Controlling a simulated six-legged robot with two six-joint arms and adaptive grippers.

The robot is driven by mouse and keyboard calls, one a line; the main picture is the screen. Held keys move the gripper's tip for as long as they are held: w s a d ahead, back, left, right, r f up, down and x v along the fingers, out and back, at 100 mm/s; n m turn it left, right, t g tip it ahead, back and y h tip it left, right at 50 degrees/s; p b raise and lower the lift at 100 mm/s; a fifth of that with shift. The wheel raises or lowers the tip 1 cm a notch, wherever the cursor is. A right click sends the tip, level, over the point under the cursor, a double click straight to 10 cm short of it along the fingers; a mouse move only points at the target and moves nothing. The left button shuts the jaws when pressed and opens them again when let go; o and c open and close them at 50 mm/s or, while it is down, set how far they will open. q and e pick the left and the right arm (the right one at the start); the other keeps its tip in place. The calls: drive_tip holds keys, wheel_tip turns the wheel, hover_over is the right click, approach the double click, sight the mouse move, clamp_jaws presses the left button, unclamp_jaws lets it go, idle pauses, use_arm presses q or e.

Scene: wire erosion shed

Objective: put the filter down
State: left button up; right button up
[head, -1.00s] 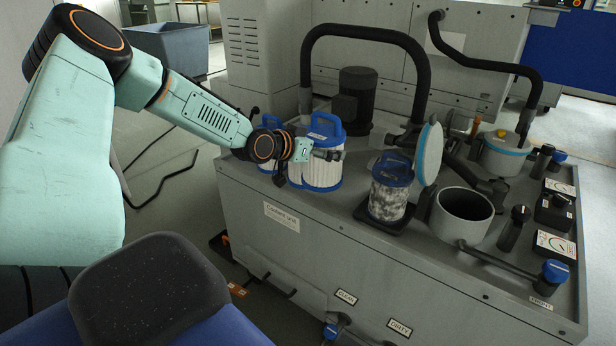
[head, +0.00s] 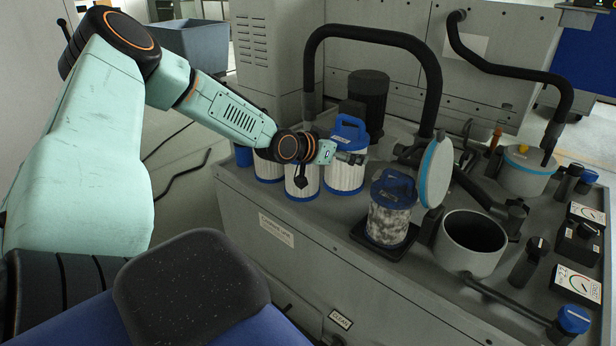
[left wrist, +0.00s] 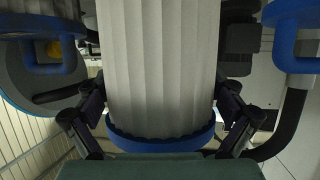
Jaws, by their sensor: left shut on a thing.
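A clean white pleated filter (head: 345,177) with a blue handle and blue bottom ring is upright over the back left of the grey unit's top (head: 335,216). My left gripper (head: 350,158) is shut on it from the left. Whether its base touches the top cannot be told. In the left wrist view the white filter (left wrist: 160,65) fills the middle between both fingers, its blue ring at the lower edge. My right gripper is not in view.
More white filters (head: 302,181) stand just left of the held one. A soiled filter (head: 390,215) stands on a black tray (head: 385,243) to the right, before an open round housing (head: 470,245) and a raised lid (head: 436,170). A black hose (head: 430,75) arches behind.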

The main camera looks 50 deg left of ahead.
sight(344, 183)
use_arm(q)
drive_tip(key=shift+d+r, duration=0.15)
drive_tip(key=shift+r, duration=0.2)
drive_tip(key=shift+s+d, duration=0.1)
drive_tip(key=shift+d, duration=0.05)
drive_tip(key=f+b, duration=0.1)
drive_tip(key=f, duration=0.1)
drive_tip(key=f+b, duration=0.1)
drive_tip(key=f, duration=0.1)
drive_tip(key=f+b, duration=0.1)
drive_tip(key=f, duration=0.1)
drive_tip(key=shift+w+a+b, duration=0.2)
drive_tip(key=shift+a+b, duration=0.1)
drive_tip(key=shift+s+f, duration=0.1)
drive_tip(key=shift+f, duration=0.05)
drive_tip(key=shift+s+d+b, duration=0.15)
drive_tip(key=shift+d+b, duration=0.05)
drive_tip(key=shift+b, duration=0.1)
drive_tip(key=shift+f+b, duration=1.05)
drive_tip(key=shift+f, duration=0.8)
drive_tip(key=shift+f, duration=0.2)
drive_tip(key=o, duration=1.5)
drive_tip(key=shift+c, duration=0.2)
